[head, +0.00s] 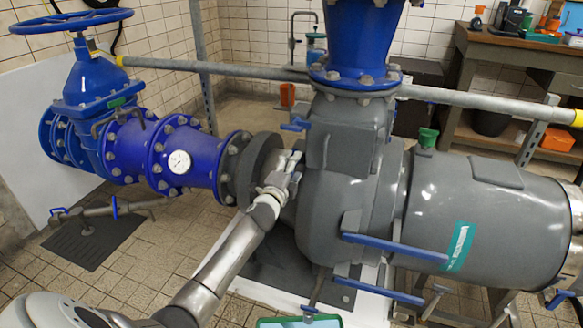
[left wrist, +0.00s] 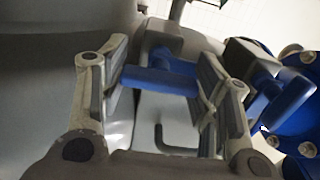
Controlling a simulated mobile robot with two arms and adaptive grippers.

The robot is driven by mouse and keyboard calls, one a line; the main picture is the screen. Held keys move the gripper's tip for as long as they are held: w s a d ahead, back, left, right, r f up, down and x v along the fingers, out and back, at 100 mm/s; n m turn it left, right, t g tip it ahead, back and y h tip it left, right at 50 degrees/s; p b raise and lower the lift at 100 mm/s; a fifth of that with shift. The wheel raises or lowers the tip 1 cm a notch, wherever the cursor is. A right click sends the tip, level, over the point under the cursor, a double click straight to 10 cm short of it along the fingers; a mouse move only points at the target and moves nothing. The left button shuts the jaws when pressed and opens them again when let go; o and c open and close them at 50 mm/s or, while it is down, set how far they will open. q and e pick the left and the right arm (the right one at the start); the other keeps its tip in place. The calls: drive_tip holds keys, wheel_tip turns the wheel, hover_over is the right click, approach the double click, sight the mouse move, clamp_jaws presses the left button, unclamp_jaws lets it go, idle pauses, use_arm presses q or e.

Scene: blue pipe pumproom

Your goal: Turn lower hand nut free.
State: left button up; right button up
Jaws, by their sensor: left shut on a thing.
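My left gripper (head: 288,172) reaches in beside the grey pump housing (head: 335,185), below its upper blue hand nut (head: 295,124). In the left wrist view its two fingers (left wrist: 157,95) are shut on the blue bar of a hand nut (left wrist: 158,80), taken as the lower one, with a finger at each end. In the head view the gripper hides this nut. Another blue hand nut (left wrist: 268,88) shows just right of the fingers in the left wrist view. My right gripper is in neither view.
The blue flanged pipe (head: 165,150) with a gauge (head: 179,161) lies left of the gripper. A blue vertical pipe (head: 357,40) rises above the pump. Long blue handles (head: 395,247) stick out at the pump's front. A bent grey rod (left wrist: 172,145) is near the fingers.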

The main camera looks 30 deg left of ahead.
use_arm(q)
drive_tip(key=o, duration=1)
drive_tip(key=shift+s, duration=0.2)
drive_tip(key=v, duration=1.1)
drive_tip(key=shift+s+d, duration=0.2)
drive_tip(key=shift+s, duration=0.1)
